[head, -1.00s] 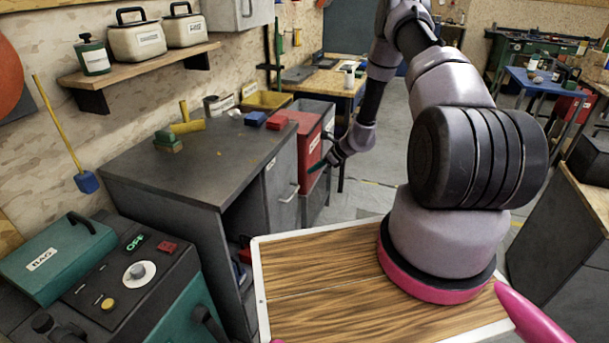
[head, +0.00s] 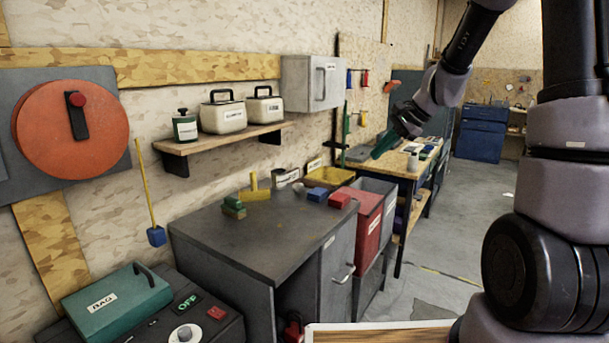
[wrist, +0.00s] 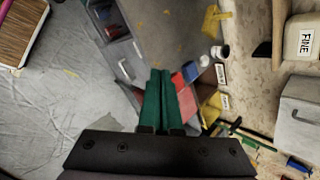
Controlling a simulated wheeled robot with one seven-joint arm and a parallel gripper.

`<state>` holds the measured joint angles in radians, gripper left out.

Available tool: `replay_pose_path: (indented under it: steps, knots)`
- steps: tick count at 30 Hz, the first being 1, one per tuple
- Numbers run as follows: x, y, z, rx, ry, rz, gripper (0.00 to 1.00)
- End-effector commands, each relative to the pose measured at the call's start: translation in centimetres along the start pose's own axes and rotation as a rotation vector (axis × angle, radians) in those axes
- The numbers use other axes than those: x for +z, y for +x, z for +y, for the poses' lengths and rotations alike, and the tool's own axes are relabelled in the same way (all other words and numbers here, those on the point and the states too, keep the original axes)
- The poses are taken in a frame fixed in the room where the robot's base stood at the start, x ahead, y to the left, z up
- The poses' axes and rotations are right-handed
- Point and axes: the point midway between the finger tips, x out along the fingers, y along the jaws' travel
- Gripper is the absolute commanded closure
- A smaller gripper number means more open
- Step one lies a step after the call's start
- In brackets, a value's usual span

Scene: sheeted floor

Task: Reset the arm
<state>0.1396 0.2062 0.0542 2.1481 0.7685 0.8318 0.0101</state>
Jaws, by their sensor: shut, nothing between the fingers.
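My gripper (head: 380,151) hangs in the air in the head view, in front of the far wooden bench and above the red bin. Its green fingers are shut together with nothing between them. In the wrist view the two green fingers (wrist: 161,100) lie side by side, pointing away over the cabinet and red bin area. My arm rises at the right of the head view and bends down to the gripper.
A dark grey cabinet (head: 262,240) carries several small items. A red bin (head: 366,222) stands beside it, with a wooden bench (head: 418,172) beyond. A wall shelf (head: 222,138) and grey wall box (head: 312,83) are at the left. Open floor (head: 476,215) lies at the right.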

Motion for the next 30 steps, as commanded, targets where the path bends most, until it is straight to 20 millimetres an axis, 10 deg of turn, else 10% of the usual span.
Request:
replay_pose_path:
  steps: [15,30]
  knots:
    - [12.1,-16.4,7.6,0.077,-0.604,0.265,1.0]
    - [14.6,-21.4,13.4,0.124,-0.833,0.436,1.0]
